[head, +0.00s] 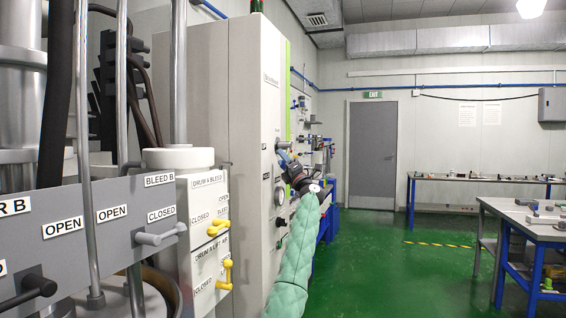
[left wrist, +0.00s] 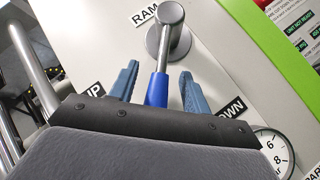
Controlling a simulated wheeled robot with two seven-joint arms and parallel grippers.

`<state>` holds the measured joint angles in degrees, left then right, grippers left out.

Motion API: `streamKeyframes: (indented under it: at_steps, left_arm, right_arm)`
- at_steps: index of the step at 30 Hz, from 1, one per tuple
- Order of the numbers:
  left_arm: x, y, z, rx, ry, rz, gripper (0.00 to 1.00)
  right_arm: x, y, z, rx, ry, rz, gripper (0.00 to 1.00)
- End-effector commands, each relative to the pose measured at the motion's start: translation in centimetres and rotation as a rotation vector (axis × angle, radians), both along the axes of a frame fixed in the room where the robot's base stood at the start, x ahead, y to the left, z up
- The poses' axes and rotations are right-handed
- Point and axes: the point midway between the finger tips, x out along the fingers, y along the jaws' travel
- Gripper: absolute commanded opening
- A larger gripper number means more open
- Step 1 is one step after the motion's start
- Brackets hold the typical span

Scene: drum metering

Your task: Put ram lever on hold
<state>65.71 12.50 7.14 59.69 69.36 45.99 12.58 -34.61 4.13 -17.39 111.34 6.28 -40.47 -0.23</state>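The ram lever (left wrist: 169,50) shows in the left wrist view. It has a grey round hub, a metal rod and a blue grip (left wrist: 157,90). It hangs down from the hub, between the UP (left wrist: 93,90) and DOWN (left wrist: 230,110) labels, with a partly hidden RAM label (left wrist: 146,14) above. My left gripper (left wrist: 160,85) is open, its two blue-grey fingers on either side of the blue grip with gaps visible. The grip's lower end is hidden by the gripper body. In the head view my left gripper (head: 290,165) is at the cabinet's front panel. My right gripper is not in view.
The tall cabinet (head: 205,90) carries the panel. A gauge (left wrist: 274,150) sits lower right of the lever. At the near left are a grey panel (head: 85,235) with OPEN and CLOSED labels and yellow drum valves (head: 218,228). Benches (head: 480,185) stand right; the green floor (head: 400,275) between is clear.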

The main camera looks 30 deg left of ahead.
Motion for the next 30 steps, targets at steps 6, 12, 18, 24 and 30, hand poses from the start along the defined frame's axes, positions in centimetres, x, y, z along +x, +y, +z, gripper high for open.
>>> streamKeyframes:
  at_steps: [6,12,18,24,30]
  left_arm:
    - [-0.1,-0.3,-0.2,0.0,0.0,-0.001,0.48]
    - [-0.6,-2.3,-1.9,0.0,-0.001,-0.002,0.48]
    - [-1.3,-4.6,-3.6,0.0,0.0,-0.002,0.48]
    - [-1.7,-5.8,-4.6,0.0,0.0,0.0,0.48]
    - [-1.8,-6.0,-4.7,0.0,0.0,0.0,0.48]
  right_arm:
    - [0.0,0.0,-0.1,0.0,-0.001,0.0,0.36]
    - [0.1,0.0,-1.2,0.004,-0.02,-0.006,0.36]
    - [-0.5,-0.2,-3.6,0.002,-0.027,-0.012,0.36]
    - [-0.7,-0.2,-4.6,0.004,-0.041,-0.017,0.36]
    - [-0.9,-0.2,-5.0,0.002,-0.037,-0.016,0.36]
